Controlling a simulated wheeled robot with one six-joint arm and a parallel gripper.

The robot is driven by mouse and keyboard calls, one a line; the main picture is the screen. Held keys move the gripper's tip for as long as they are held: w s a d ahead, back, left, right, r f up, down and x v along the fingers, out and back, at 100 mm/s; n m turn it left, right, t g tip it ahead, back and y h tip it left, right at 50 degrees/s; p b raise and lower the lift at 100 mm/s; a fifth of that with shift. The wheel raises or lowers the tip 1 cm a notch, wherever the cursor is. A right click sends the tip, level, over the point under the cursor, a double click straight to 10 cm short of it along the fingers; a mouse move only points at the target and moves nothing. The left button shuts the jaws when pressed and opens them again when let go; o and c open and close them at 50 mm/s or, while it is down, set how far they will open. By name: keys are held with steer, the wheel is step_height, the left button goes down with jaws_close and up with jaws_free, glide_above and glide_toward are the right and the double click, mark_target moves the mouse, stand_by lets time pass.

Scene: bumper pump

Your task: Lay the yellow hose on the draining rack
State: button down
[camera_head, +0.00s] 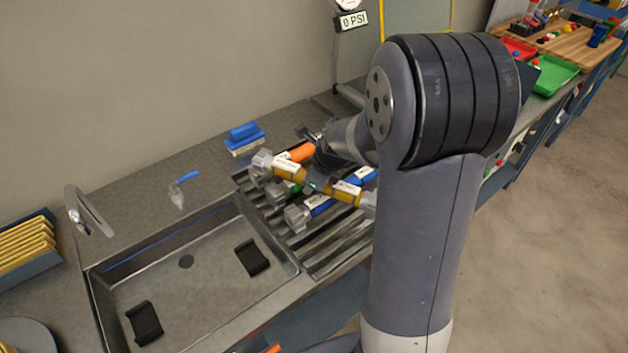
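The yellow hose (286,171) has clear fittings at its ends and white labels. My gripper (317,186) is at its middle and appears shut on it; my wrist partly hides the fingers. The hose lies slantwise over the draining rack (325,258), a ribbed metal surface right of the sink. It crosses over a blue hose (320,205), a green hose (280,189) and an orange hose (302,152) on the rack. I cannot tell whether it touches them or hangs just above. Its right end is partly behind my arm.
The sink (195,285) with two black pads is left of the rack. A tap (90,212), a blue-handled brush (183,185) and a blue block (244,138) stand around it. Yellow pieces in a blue holder (25,250) are far left. The front rack ribs are bare.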

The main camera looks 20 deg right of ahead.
steer(key=shift+f, duration=0.25)
steer(key=shift+f, duration=0.25)
steer(key=c, duration=0.9)
jaws_free()
steer(key=shift+r, duration=0.6)
steer(key=v, duration=1.1)
steer(key=shift+s+r, duration=0.2)
